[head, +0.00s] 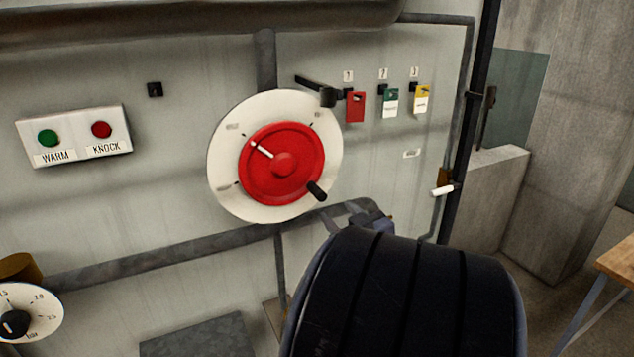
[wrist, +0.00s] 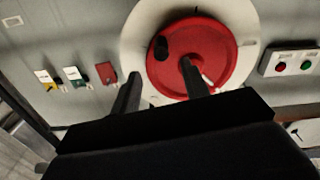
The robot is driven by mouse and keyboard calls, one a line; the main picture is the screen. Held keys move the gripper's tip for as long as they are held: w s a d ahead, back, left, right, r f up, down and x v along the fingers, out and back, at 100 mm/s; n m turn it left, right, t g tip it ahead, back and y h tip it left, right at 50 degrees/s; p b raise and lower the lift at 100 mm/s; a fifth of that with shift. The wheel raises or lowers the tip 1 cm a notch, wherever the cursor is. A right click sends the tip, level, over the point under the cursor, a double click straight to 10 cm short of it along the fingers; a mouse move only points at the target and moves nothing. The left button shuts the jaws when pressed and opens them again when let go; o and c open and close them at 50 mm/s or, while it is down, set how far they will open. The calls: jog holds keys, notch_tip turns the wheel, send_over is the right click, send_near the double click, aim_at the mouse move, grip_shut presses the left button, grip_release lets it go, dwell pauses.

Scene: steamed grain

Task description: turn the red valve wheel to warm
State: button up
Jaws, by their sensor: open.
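The red valve wheel (head: 282,163) sits on a round white plate (head: 225,190) on the grey wall. Its white pointer mark (head: 261,150) points to the upper left. Small labels around the plate are too small to read. A black handle knob (head: 317,190) sticks out at the wheel's lower right. In the wrist view, which is turned over, the red wheel (wrist: 222,50) and black knob (wrist: 162,47) show ahead of my gripper (wrist: 160,70). My gripper is open and empty, its fingers spread either side of the knob's line; contact cannot be told.
A box with green WARM (head: 48,138) and red KNOCK (head: 102,130) buttons is left of the wheel. A black lever (head: 316,90) and red, green and yellow tags (head: 355,107) are to the right. A dial (head: 30,312) is lower left; pipes cross the wall.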

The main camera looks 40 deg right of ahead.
aim_at(323, 198)
jog(key=p+x, duration=0.1)
jog(key=x, duration=0.9)
jog(key=shift+w, duration=0.1)
jog(key=shift+c, duration=0.4)
grip_shut()
